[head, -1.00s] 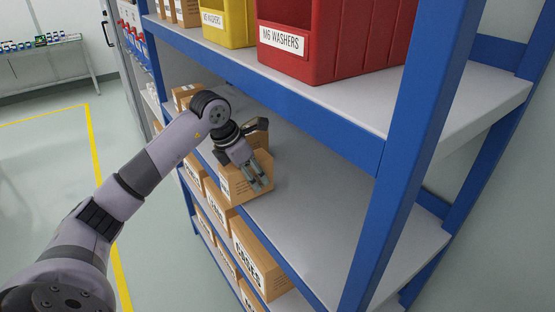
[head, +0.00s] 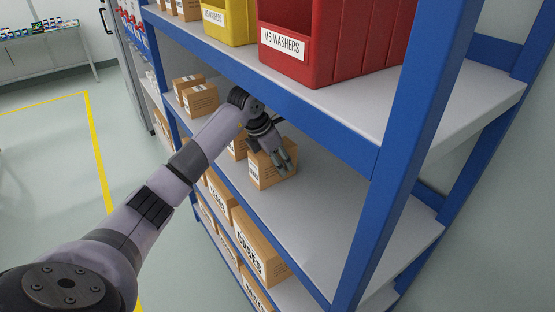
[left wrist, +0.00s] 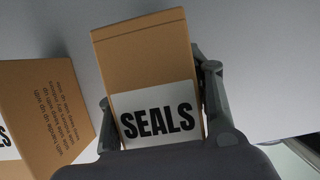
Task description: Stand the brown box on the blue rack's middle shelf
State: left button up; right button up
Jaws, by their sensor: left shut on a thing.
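The brown box (head: 270,178) is in my left gripper (head: 279,163), at the blue rack's (head: 305,109) middle shelf (head: 318,215). In the left wrist view the box (left wrist: 145,62) has a white label reading SEALS, and the fingers sit on either side of it. It looks upright in the head view. I cannot tell whether its base touches the shelf. The gripper hides part of its top in the head view. My right gripper is out of view.
Another brown box (left wrist: 48,112) stands beside the held one, to its left in the wrist view. More brown boxes (head: 200,100) stand farther along the rack. Boxes marked CASES (head: 258,250) fill the shelf below. Red (head: 340,45) and yellow bins stand above. The middle shelf is bare to the right.

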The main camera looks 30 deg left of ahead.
pick_arm(q)
jog(key=o, duration=1.4)
jog(key=shift+d, duration=0.1)
jog(key=v, duration=0.3)
jog(key=shift+r+b, duration=0.1)
jog(key=shift+b, duration=0.25)
jog(key=s+a+b, duration=0.1)
jog(key=s, duration=0.2)
jog(key=s+a+b, duration=0.1)
jog(key=s+b, duration=0.1)
jog(key=s, duration=0.1)
jog(key=s+a+b, duration=0.1)
jog(key=s+a, duration=0.1)
jog(key=s, duration=0.2)
jog(key=shift+a+f, duration=0.1)
jog(key=shift+f, duration=0.15)
jog(key=shift+s+a+r+b, duration=0.2)
jog(key=shift+s+b, duration=0.2)
jog(key=shift+s, duration=0.2)
